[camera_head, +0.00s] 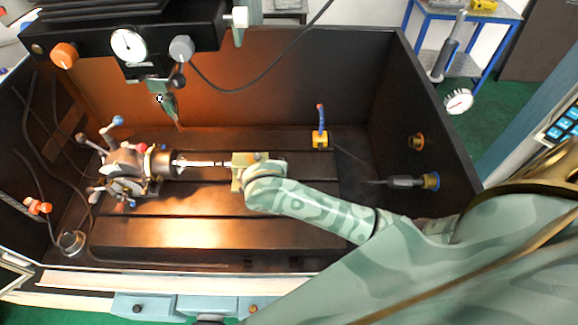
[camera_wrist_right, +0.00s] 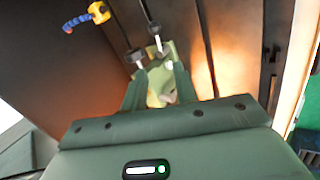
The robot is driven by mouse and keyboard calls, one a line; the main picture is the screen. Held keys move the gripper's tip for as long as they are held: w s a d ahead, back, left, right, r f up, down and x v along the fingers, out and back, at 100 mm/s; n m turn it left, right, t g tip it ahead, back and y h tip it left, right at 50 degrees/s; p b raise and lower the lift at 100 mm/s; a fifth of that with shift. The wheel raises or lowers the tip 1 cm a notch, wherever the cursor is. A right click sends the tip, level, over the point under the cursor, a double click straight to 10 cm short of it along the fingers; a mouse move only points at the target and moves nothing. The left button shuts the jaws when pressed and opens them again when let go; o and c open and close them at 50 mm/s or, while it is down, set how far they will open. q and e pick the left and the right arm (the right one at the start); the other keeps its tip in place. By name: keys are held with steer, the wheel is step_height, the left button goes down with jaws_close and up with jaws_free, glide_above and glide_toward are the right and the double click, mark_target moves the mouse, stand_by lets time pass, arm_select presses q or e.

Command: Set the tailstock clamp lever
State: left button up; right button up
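The pale green tailstock (camera_head: 238,172) stands on the dark slotted bed, in line with the chuck (camera_head: 125,163). A bright shaft (camera_head: 200,163) spans the space between them. My right arm reaches in from the right, and its wrist covers much of the tailstock. In the right wrist view my right gripper (camera_wrist_right: 160,70) is open, its two fingers on either side of the tailstock (camera_wrist_right: 158,88). Just beyond the fingertips are two dark rods with pale ends (camera_wrist_right: 136,55); I cannot tell whether one is the clamp lever. Contact is unclear. My left gripper is not in view.
A yellow block with a blue, red-tipped nozzle (camera_head: 320,138) stands behind and right of the tailstock. A spindle head with a dial (camera_head: 128,45) overhangs the back left. Dark enclosure walls surround the bed. The front strip of bed (camera_head: 190,232) is clear.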

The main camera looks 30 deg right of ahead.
steer(key=b+x, duration=0.6)
steer(key=x, duration=1)
steer(key=shift+w+d, duration=0.25)
steer(key=shift+w, duration=0.05)
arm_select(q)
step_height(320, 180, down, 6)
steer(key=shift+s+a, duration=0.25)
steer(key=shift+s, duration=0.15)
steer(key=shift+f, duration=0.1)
arm_select(e)
jaws_close()
